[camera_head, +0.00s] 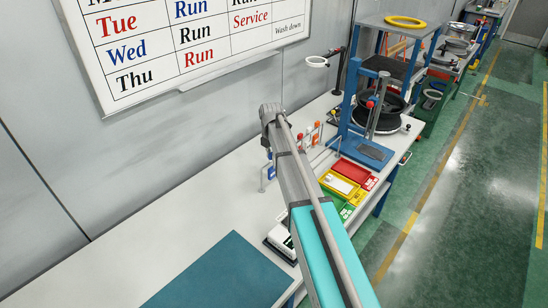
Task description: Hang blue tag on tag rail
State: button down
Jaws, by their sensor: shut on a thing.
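My arm reaches from the bottom edge up to a joint above the bench, and my gripper is hidden behind it. A small blue patch (270,172), possibly the blue tag, shows just left of my arm. I cannot tell whether it is held or hanging. The tag rail (262,178) appears as a thin pale frame on the bench, partly covered by my arm. Several red and orange tag-like pieces (306,138) stand upright just right of my arm.
Red, yellow and green trays (354,175) lie right of my arm. A blue press-like frame (352,95) with a black wheel part stands behind them. A dark teal mat (215,275) lies on the near bench. The white bench left of my arm (165,225) is clear.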

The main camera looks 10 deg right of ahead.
jog(key=shift+w+a, duration=0.3)
jog(key=shift+w, duration=0.15)
jog(key=shift+f+b, duration=0.7)
jog(key=c, duration=0.5)
grip_release()
jog(key=shift+c, duration=0.2)
